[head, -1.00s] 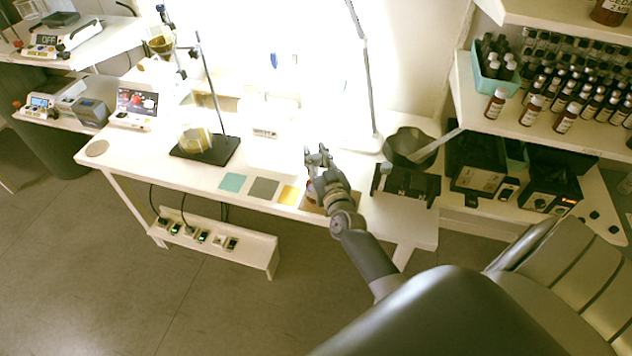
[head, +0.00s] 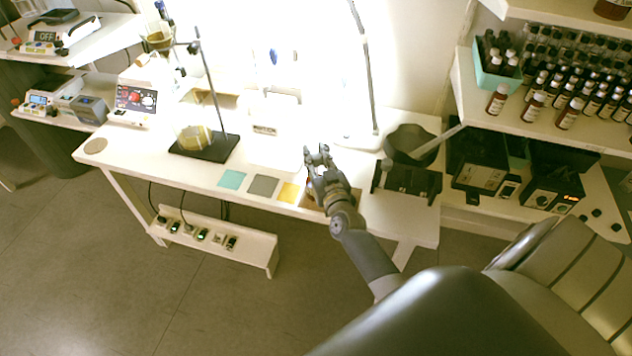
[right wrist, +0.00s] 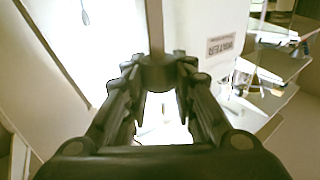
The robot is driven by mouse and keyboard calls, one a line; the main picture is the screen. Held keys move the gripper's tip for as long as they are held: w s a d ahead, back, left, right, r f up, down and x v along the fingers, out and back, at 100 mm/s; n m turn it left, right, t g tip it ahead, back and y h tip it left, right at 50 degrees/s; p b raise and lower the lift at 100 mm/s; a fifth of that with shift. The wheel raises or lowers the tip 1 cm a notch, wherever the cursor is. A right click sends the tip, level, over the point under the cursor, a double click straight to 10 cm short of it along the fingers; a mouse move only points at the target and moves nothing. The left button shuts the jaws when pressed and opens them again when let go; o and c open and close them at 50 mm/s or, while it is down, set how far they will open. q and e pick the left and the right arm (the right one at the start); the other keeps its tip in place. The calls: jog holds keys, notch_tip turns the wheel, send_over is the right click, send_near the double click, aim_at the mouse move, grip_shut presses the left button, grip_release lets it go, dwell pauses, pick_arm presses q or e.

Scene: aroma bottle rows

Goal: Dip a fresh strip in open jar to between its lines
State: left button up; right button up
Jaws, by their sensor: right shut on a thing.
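The open jar cannot be made out; my right gripper and arm cover much of the mat. My left gripper is not in view.
Teal (head: 232,179), grey (head: 263,186) and yellow (head: 289,193) squares lie left of the gripper. A black rack (head: 405,183) and dark bowl (head: 408,142) stand to the right. A stand with a flask (head: 194,137) is at left. Bottles fill the right shelf.

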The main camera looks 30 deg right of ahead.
jog(key=shift+f+b, duration=0.5)
jog(key=shift+f, duration=0.3)
dwell(1.3)
jog(key=shift+r, duration=0.1)
jog(key=shift+r+p, duration=2.9)
jog(key=shift+p, duration=0.05)
jog(key=shift+f, duration=0.1)
